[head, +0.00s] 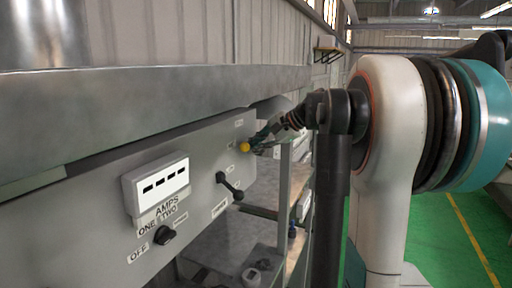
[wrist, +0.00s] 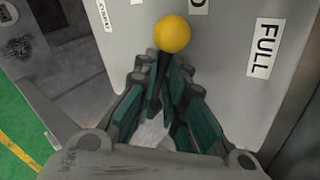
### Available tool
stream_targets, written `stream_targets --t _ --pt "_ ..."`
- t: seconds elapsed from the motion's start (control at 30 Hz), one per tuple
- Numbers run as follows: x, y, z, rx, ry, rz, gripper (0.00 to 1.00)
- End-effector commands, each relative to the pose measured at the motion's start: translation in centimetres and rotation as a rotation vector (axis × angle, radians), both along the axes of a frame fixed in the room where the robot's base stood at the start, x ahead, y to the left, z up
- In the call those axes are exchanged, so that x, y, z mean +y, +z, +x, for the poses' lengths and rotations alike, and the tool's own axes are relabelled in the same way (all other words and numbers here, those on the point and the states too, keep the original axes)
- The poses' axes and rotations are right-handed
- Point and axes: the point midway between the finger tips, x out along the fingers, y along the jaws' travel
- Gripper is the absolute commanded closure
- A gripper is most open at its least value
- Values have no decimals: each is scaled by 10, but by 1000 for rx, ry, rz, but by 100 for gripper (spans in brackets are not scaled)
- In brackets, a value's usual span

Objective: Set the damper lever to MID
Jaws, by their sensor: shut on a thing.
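The damper lever has a yellow ball knob, seen in the head view (head: 245,147) at the right part of the grey panel and large in the wrist view (wrist: 172,34). My gripper (wrist: 166,72) has its teal-padded fingers on both sides of the lever's dark stem, just below the knob. It is shut on the lever; it also shows in the head view (head: 262,141). A FULL label (wrist: 263,50) lies right of the knob in the wrist view. A cut-off label (wrist: 198,5) lies above, near the knob. A small label (wrist: 104,14) lies to the left, hard to read.
The grey panel (head: 95,215) also carries a white meter box (head: 157,186), an OFF/ONE/TWO knob (head: 165,236) and a black lever (head: 230,187). A thick grey ledge (head: 130,95) juts out above the panel. Green floor (head: 455,220) is open at the right.

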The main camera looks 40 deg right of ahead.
Motion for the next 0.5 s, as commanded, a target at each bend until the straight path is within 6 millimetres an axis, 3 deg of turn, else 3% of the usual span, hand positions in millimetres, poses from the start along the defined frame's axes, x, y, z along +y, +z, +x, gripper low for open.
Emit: stream_targets --t 0.07,0.1,0.5 --pt "0 0 0 0 0 0 100" --pt "0 0 0 0 0 0 80" --pt "-1 2 -2 0 0 -1 80"
